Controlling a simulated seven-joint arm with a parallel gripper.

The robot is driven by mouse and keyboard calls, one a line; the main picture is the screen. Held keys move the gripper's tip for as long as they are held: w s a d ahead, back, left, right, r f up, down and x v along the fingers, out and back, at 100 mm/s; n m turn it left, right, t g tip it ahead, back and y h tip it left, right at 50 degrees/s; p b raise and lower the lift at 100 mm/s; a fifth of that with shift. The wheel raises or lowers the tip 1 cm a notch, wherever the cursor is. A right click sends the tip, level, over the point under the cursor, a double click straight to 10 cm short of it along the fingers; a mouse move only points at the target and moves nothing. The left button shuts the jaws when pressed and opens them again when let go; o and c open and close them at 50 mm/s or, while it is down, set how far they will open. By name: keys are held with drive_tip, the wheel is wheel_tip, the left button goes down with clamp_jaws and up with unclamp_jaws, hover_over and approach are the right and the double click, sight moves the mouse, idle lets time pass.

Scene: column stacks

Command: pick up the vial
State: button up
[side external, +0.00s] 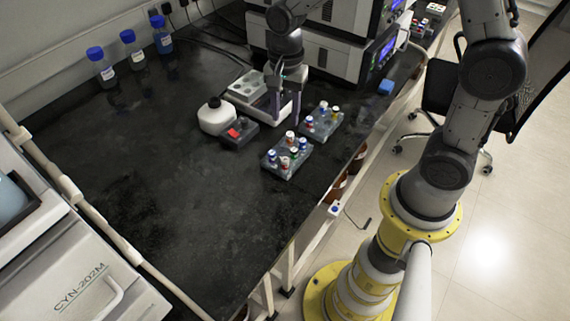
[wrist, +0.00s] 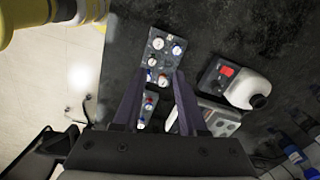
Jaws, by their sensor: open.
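Several small vials with white, blue, red and green caps stand in two grey racks, and I cannot tell which one the task means. The front rack (side external: 275,168) holds several vials (side external: 291,137), and the second rack (side external: 328,132) stands behind it to the right. In the wrist view the front rack (wrist: 168,33) is ahead of the fingertips, and vials of the second rack (wrist: 148,112) show between the fingers. My gripper (side external: 285,120) is open, pointing down with nothing between its fingers, behind the front rack and left of the second. It also shows in the wrist view (wrist: 153,72).
A white bottle with a black cap (side external: 215,118) and a grey block with a red piece (side external: 236,132) stand left of my gripper. A pale tray (side external: 246,84) is behind. Blue-capped bottles (side external: 128,50) line the wall. The bench's left and front are clear.

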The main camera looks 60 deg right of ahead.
hover_over(285, 159)
drive_tip(key=f, duration=0.9)
drive_tip(key=shift+w+d, duration=0.15)
drive_tip(key=shift+d, duration=0.2)
drive_tip(key=f, duration=0.4)
drive_tip(key=shift+s+a, duration=0.2)
drive_tip(key=shift+a, duration=0.2)
drive_tip(key=shift+f, duration=0.6)
clamp_jaws()
